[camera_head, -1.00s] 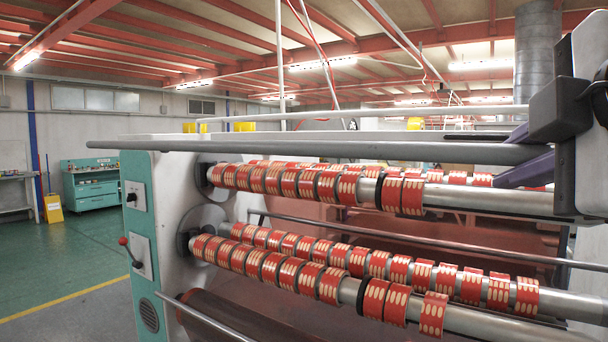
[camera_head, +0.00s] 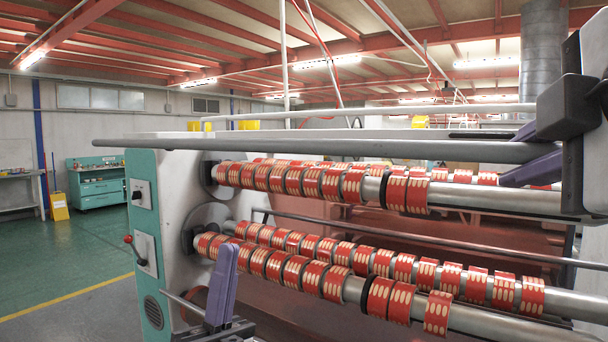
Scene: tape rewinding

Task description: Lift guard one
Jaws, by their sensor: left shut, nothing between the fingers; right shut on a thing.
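A long grey guard bar (camera_head: 330,149) runs across the front of the slitting machine, above the upper row of red rolls. I cannot tell for sure that it is guard one. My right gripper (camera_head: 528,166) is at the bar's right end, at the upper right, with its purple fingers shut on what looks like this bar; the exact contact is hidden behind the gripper. My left gripper (camera_head: 229,250) shows at the lower left, pointing up. Its purple fingers are shut and empty, in front of the lower rolls' left end and below the bar.
Red tape rolls sit on the upper shafts (camera_head: 482,199) and lower shafts (camera_head: 480,320). The teal-edged machine end panel (camera_head: 147,240) has a red-knobbed lever (camera_head: 134,246). A thinner pale bar (camera_head: 370,113) lies behind the guard. Green floor (camera_head: 75,255) is open at left.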

